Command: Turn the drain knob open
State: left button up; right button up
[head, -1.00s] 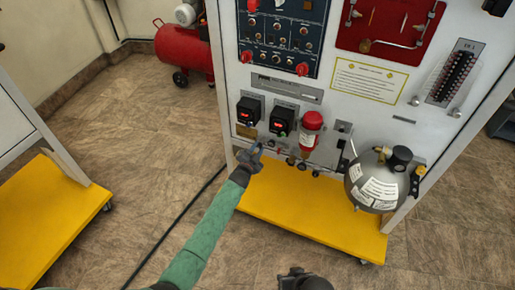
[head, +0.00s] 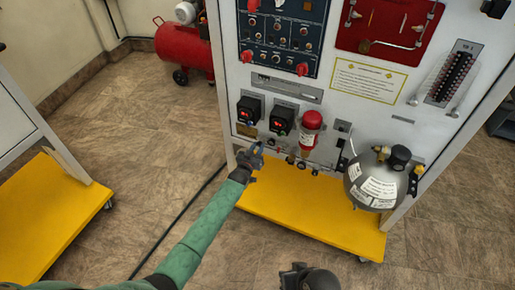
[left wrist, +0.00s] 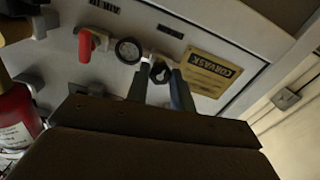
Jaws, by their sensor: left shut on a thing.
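My left gripper (head: 257,150) reaches the lower left of the trainer panel (head: 268,84). In the left wrist view its two fingers (left wrist: 160,88) are closed around a small dark knob (left wrist: 160,71), apparently the drain knob, below a round gauge (left wrist: 128,50). The fingers hide part of the knob, and I cannot tell its turn angle. In the head view the gripper covers the knob. A dark part at the bottom edge (head: 308,276) looks like my right gripper; its jaws cannot be made out.
Beside the gauge is a red-handled valve (left wrist: 86,43). A red-topped filter (head: 311,128), two black display boxes (head: 249,110) and a steel tank (head: 374,185) are on the panel. A yellow base (head: 310,214) juts out below. A brass-coloured plate (left wrist: 211,73) is near the fingers.

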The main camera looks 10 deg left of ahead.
pick_arm(q)
jog(key=shift+s+f+n, duration=0.1)
jog(key=shift+f+n, duration=0.1)
jog(key=shift+n, duration=0.4)
pick_arm(e)
jog(key=shift+f, duration=0.15)
jog(key=shift+w, duration=0.1)
pick_arm(q)
jog(key=o, duration=1)
jog(key=shift+r, duration=0.1)
jog(key=shift+s+a, duration=0.2)
jog(key=shift+s, duration=0.25)
jog(key=v, duration=0.6)
jog(key=shift+s+b, duration=0.35)
jog(key=shift+s, duration=0.05)
pick_arm(e)
notch_tip(320, 180, down, 3)
jog(key=shift+w+a+r, duration=0.1)
jog(key=shift+a+r, duration=0.05)
